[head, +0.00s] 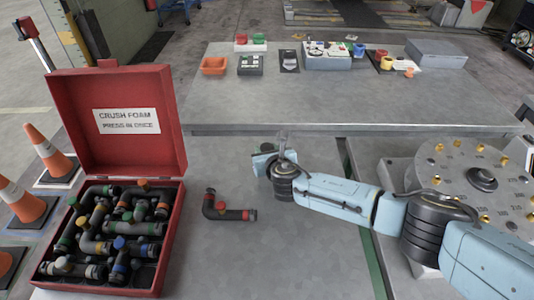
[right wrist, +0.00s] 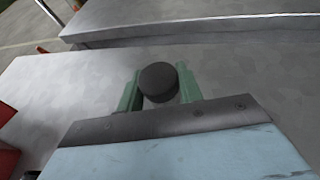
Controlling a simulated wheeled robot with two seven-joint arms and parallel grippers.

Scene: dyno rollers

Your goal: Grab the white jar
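My right gripper (head: 265,160) is over the near grey table, right of the red case, with its arm coming in from the right. In the right wrist view its two green fingers (right wrist: 159,92) are spread apart. A round black top (right wrist: 158,81) shows between them, close to both. Whether the fingers press on it cannot be told. No white jar body is clearly visible; I cannot tell whether this black top is the jar's lid. My left gripper is not in view.
An open red case (head: 122,120) full of pipe fittings stands at the left. A loose black elbow pipe (head: 230,213) lies beside it. A round metal plate (head: 460,180) is at the right. The far table (head: 330,105) holds small bins and devices along its back.

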